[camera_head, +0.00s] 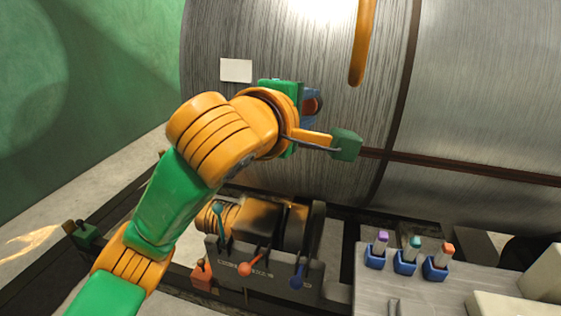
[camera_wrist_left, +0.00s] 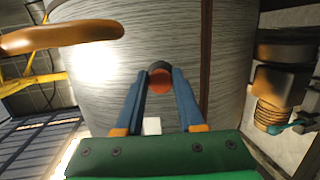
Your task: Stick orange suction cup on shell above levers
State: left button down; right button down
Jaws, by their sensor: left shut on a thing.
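The shell (camera_head: 290,50) is a large brushed grey metal cylinder across the back, and it also fills the middle of the left wrist view (camera_wrist_left: 235,60). My left gripper (camera_head: 312,105) is in front of the shell. Its blue fingers are shut on the orange suction cup (camera_wrist_left: 160,82), which is reddish orange with a dark rim. In the head view the cup (camera_head: 313,104) is partly hidden by the gripper. I cannot tell whether it touches the shell. The levers, teal (camera_head: 219,212), red (camera_head: 246,268) and blue (camera_head: 297,278), stand on a dark block below the gripper.
A white square (camera_head: 236,70) is on the shell, left of the gripper. An orange bar (camera_head: 363,40) hangs at the top. Blue holders with purple (camera_head: 380,242), teal (camera_head: 414,243) and orange (camera_head: 446,250) handles stand on a grey bench (camera_head: 375,292) at right. Dark bands cross the shell.

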pick_arm(q)
jog(key=shift+w+a+r, duration=0.2)
jog(key=shift+w+r, duration=0.05)
jog(key=p+x, duration=0.1)
jog(key=x, duration=0.2)
jog(key=a+p+x, duration=0.1)
jog(key=p+x, duration=0.1)
jog(key=x, duration=0.1)
jog(key=p+x, duration=0.1)
jog(key=x, duration=0.2)
jog(key=shift+w+a+p, duration=0.2)
jog(key=shift+w+p, duration=0.1)
jog(key=shift+w, duration=0.15)
jog(key=shift+w, duration=0.1)
